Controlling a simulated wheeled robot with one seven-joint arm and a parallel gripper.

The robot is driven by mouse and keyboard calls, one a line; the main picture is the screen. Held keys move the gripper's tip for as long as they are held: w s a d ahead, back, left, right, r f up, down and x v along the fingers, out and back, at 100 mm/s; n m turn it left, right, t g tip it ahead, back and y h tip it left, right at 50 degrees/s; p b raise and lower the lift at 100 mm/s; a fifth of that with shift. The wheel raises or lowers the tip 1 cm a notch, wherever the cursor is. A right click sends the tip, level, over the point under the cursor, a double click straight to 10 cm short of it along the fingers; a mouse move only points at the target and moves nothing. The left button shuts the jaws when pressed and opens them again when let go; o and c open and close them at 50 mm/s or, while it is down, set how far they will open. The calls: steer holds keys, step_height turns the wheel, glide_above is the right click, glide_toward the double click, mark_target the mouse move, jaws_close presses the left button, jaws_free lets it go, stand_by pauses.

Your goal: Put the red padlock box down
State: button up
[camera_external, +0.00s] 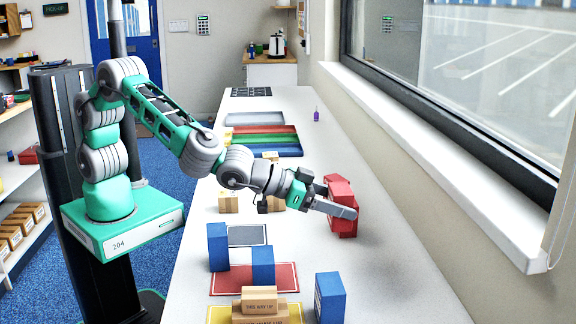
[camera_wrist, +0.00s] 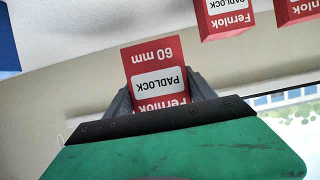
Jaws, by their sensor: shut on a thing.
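A red padlock box (camera_wrist: 158,62) with a white label reading "Fernlok PADLOCK 60 mm" is between the fingers of my gripper (camera_wrist: 163,95) in the wrist view, its print upside down. My gripper is shut on it. In the external view my gripper (camera_external: 330,200) is over the right side of the white table, among a cluster of red boxes (camera_external: 341,190). There I cannot tell the held box clearly from the others, nor whether it touches the table. Two more red Fernlok boxes (camera_wrist: 225,18) (camera_wrist: 297,10) show at the top right of the wrist view, apart from the held one.
Blue boxes (camera_external: 217,247) (camera_external: 263,265) (camera_external: 330,297) stand nearer the camera, around a red mat (camera_external: 222,284) and brown cartons (camera_external: 259,300). Small cartons (camera_external: 229,203) and coloured trays (camera_external: 262,140) lie farther back. The window ledge (camera_external: 440,170) runs along the right.

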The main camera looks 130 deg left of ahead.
steer(key=w+f, duration=0.1)
steer(key=w+a+f, duration=0.1)
steer(key=w+f, duration=0.2)
steer(key=f, duration=0.1)
steer(key=shift+w+a+f+p, duration=0.25)
steer(key=shift+a+p, duration=0.1)
steer(key=f+p, duration=0.1)
steer(key=f, duration=0.2)
steer(key=shift+w+f, duration=0.2)
steer(key=shift+f, duration=0.1)
steer(key=shift+f+b, duration=0.15)
steer(key=shift+b, duration=0.2)
steer(key=o, duration=1.7)
steer(key=shift+s, duration=0.1)
steer(key=shift+c, duration=0.2)
